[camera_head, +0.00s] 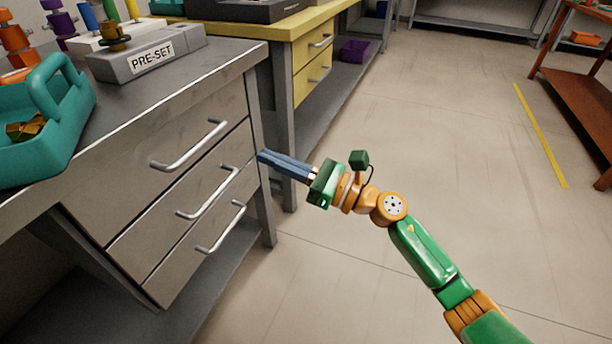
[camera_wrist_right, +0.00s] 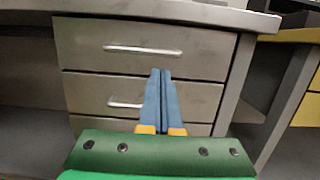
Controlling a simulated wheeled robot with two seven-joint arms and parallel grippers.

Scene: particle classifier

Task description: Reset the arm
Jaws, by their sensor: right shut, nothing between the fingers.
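My right gripper (camera_head: 262,156) is shut and empty. Its blue fingers lie together and point left toward the grey cabinet, near its right front leg, in the head view. In the right wrist view the closed fingers (camera_wrist_right: 160,72) stand in front of the drawers, and the tips overlap the gap between the top and middle drawers. I cannot tell whether they touch the cabinet. My right arm (camera_head: 425,250) reaches in from the lower right. My left gripper does not show.
The grey cabinet has three shut drawers with bar handles (camera_head: 188,145). On its top stand a teal basket (camera_head: 45,140) and a grey PRE-SET box (camera_head: 150,58). A yellow-topped bench (camera_head: 285,27) stands behind. Open floor (camera_head: 450,120) lies to the right, with a brown table (camera_head: 575,90) beyond.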

